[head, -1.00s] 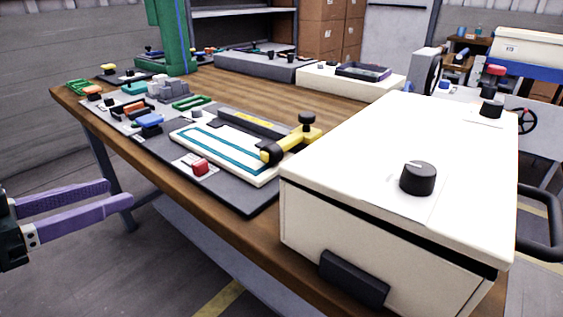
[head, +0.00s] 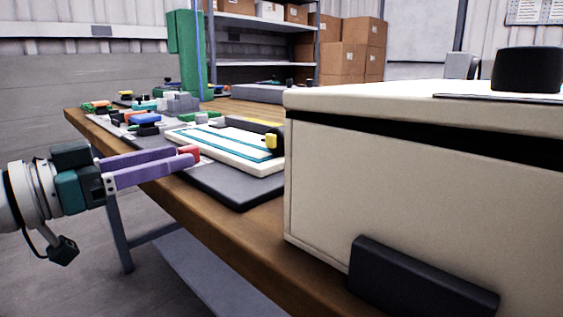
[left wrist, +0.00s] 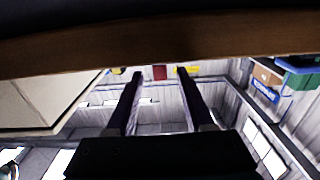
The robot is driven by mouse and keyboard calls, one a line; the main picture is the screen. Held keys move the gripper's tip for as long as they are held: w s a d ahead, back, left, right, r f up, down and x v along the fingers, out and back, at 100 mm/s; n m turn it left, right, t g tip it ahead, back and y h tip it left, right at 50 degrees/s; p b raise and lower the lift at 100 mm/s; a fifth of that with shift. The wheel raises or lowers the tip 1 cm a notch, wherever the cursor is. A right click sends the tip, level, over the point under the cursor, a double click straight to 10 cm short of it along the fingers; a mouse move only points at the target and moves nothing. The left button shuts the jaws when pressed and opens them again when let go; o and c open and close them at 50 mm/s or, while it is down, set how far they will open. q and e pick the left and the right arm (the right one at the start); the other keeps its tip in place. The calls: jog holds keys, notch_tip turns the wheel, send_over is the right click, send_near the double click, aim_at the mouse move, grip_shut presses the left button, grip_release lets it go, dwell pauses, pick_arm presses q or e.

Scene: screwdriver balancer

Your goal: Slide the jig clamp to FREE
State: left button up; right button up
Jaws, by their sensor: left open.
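A white jig board (head: 216,148) with a teal outline lies on a dark grey mat (head: 232,190) on the bench. A small red block (head: 189,150) on a white plate sits near the mat's front edge. I cannot tell which of these is the jig clamp, and no FREE mark is legible. My left gripper (head: 184,156) is open and empty, its purple fingers overlapping the red block in the head view. In the left wrist view, the red block (left wrist: 159,72) shows between the fingertips (left wrist: 160,74).
The large cream box (head: 420,180) with a black front handle (head: 420,278) fills the right side and blocks the bench behind it. Several small coloured parts and a green column (head: 188,55) stand farther back. The wooden bench edge (left wrist: 150,45) crosses the top of the wrist view.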

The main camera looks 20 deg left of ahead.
aim_at(188, 147)
pick_arm(q)
jog(key=shift+b+x, duration=0.6)
jog(key=shift+x, duration=1.3)
jog(key=shift+c, duration=0.3)
grip_shut()
